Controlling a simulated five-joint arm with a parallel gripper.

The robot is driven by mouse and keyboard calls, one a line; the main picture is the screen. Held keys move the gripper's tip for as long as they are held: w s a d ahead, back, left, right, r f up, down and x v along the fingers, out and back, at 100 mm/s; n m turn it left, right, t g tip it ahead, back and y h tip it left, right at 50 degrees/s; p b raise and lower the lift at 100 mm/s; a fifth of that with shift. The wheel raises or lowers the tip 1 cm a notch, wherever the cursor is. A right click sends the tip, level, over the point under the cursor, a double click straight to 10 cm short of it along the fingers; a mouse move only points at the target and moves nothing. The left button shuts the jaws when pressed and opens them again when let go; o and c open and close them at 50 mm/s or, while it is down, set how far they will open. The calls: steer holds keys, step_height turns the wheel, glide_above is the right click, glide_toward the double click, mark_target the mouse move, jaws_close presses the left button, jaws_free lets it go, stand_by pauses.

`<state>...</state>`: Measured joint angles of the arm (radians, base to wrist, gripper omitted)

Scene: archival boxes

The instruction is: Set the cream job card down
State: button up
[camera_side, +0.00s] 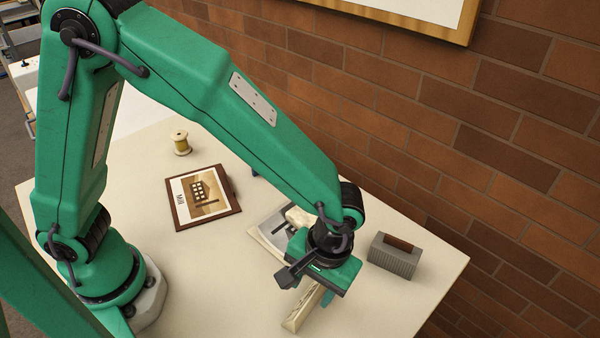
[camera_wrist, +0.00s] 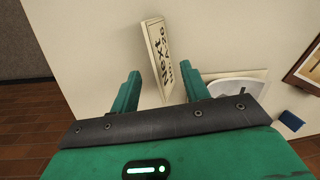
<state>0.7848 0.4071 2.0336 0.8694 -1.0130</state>
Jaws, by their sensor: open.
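The cream job card (camera_side: 300,313) is a pale block-like strip below my gripper in the side view, near the table's front. In the wrist view the card (camera_wrist: 158,50) shows dark lettering beginning "Next". Its near end lies between my two green fingers. My gripper (camera_wrist: 162,80) is open, with a visible gap on either side of the card. In the side view my gripper (camera_side: 318,285) is just above the card and hides part of it. The card appears to be on the table (camera_side: 220,285), but its contact underneath is hidden.
A grey box (camera_side: 394,257) with a brown top piece stands to the right. A brown-framed picture (camera_side: 203,197) and a thread spool (camera_side: 181,143) are to the left. A printed sheet (camera_side: 262,237) lies behind my gripper. The brick wall (camera_side: 450,130) bounds the back. The front left is clear.

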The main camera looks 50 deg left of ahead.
step_height(320, 180, up, 8)
steer(key=shift+w+d+f, duration=0.15)
steer(key=shift+w+d, duration=0.3)
stand_by(0.4)
steer(key=w+a+r+m+t+h, duration=0.1)
steer(key=a+r+t, duration=0.1)
steer(key=a+r, duration=0.45)
steer(key=a+r+t+h, duration=0.1)
steer(key=a+r, duration=0.2)
steer(key=a, duration=0.6)
steer(key=s+a+r+t, duration=0.1)
steer(key=s+a+t, duration=0.1)
steer(key=a, duration=0.3)
steer(key=s+a+r+m+t, duration=0.1)
steer(key=s+a+t, duration=0.1)
steer(key=a, duration=0.4)
steer(key=shift+s+a+r+m+y, duration=0.25)
steer(key=shift+s+r+m+y, duration=0.05)
steer(key=shift+s, duration=0.5)
